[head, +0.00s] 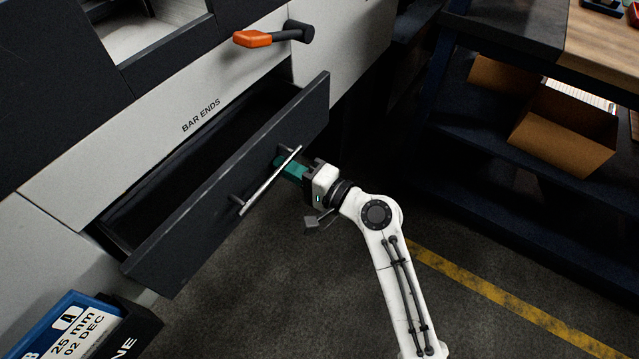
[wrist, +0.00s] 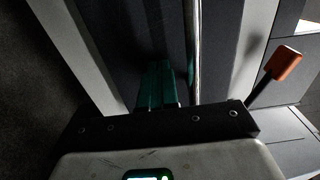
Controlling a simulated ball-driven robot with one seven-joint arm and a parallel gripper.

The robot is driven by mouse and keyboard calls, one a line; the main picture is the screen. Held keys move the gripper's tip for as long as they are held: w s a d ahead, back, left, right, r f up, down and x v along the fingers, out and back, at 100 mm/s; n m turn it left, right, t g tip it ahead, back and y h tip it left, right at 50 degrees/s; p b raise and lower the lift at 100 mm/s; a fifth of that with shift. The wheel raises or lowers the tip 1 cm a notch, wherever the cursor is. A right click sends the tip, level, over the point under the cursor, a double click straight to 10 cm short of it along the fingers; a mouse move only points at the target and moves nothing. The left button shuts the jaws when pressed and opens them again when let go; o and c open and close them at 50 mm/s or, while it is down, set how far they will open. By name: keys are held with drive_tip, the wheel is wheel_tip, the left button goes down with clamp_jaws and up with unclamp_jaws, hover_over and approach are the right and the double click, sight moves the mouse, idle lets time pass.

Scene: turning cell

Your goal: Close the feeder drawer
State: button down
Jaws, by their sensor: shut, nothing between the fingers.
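The feeder drawer (head: 185,240) stands pulled out of the pale machine front, below the words BAR ENDS. Its dark front panel and hollow inside show in the head view. A silver bar handle (head: 262,188) is fixed across the panel. My gripper (head: 282,163) is at the handle's right end, its teal fingers pointing at the panel. In the wrist view the fingers (wrist: 161,82) are shut and empty, just left of the handle bar (wrist: 194,55). The dark panel (wrist: 165,30) lies beyond them. I cannot tell whether the fingertips touch it.
An orange-handled lever (head: 262,38) sticks out above the drawer; it also shows in the wrist view (wrist: 285,62). A blue-and-black labelled bin (head: 85,325) is at lower left. A dark shelf bench with cardboard boxes (head: 562,130) stands right. The floor before the drawer is clear.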

drive_tip(key=b+x, duration=0.1)
drive_tip(key=x, duration=0.8)
drive_tip(key=shift+a+f+b, duration=0.1)
drive_tip(key=shift+b, duration=0.3)
drive_tip(key=shift+w+a, duration=0.15)
drive_tip(key=shift+w, duration=0.1)
drive_tip(key=shift+r, duration=0.2)
drive_tip(key=shift+w+r, duration=0.1)
drive_tip(key=shift+s+d, duration=0.35)
drive_tip(key=shift+s, duration=0.05)
drive_tip(key=v, duration=1)
drive_tip(key=shift+f, duration=0.25)
